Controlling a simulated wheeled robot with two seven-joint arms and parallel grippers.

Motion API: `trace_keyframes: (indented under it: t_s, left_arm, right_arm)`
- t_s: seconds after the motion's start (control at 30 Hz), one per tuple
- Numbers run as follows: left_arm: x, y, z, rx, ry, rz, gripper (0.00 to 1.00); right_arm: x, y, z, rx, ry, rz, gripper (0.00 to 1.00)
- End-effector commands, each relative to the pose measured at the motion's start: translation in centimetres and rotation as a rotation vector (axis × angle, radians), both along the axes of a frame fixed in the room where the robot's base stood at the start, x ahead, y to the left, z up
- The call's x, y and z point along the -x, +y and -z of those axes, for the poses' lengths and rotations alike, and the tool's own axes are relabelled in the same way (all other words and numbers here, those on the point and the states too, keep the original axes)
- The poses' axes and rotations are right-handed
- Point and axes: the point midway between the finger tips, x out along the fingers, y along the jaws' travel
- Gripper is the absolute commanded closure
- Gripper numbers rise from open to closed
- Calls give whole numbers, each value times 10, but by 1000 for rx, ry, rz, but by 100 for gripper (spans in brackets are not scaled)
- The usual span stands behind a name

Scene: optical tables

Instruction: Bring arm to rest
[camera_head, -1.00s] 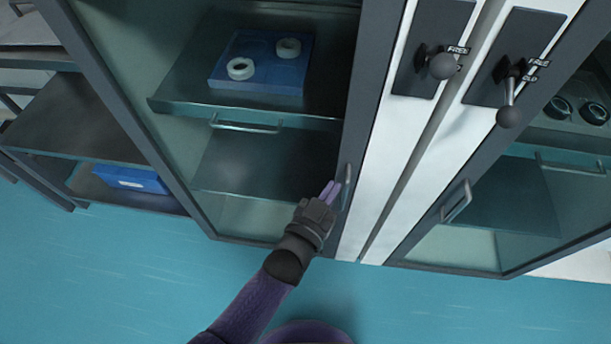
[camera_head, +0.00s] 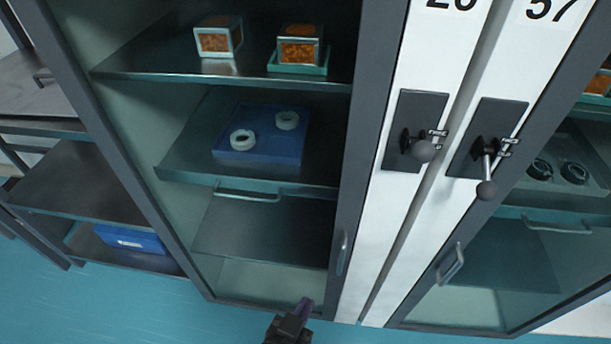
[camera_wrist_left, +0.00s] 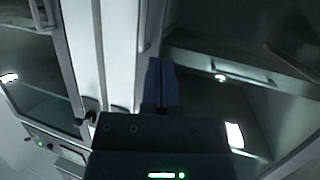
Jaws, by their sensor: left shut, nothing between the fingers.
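My left gripper (camera_head: 303,308) is at the bottom of the head view, below and left of the cabinet door handle (camera_head: 342,254) and apart from it. Its fingers are shut with nothing between them. In the left wrist view my left gripper (camera_wrist_left: 161,82) shows its two dark fingers together, pointing towards the cabinet fronts. Most of my left arm is out of the head view. My right gripper is in neither view.
A glass-fronted cabinet (camera_head: 350,150) holds a blue tray (camera_head: 262,152) with two white rings. Two lever latches (camera_head: 421,151) (camera_head: 486,188) sit on the white posts. A second cabinet handle (camera_head: 450,264) is at the right. Blue floor (camera_head: 130,310) is clear at lower left.

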Motion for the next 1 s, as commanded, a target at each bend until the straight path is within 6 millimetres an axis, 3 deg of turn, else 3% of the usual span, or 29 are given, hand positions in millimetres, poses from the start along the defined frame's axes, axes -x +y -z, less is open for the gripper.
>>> trace_keyframes:
  t_s: [0.1,0.3,0.7,1.0]
  left_arm:
    - [8,39,1,-103,254,-74,100]
    - [39,89,-9,-218,563,-155,100]
    - [121,155,-57,-367,993,-273,100]
    - [125,156,42,-402,1053,-252,100]
  right_arm:
    - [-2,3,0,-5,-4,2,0]
    - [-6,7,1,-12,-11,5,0]
    - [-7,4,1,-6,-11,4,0]
    - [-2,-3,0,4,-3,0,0]
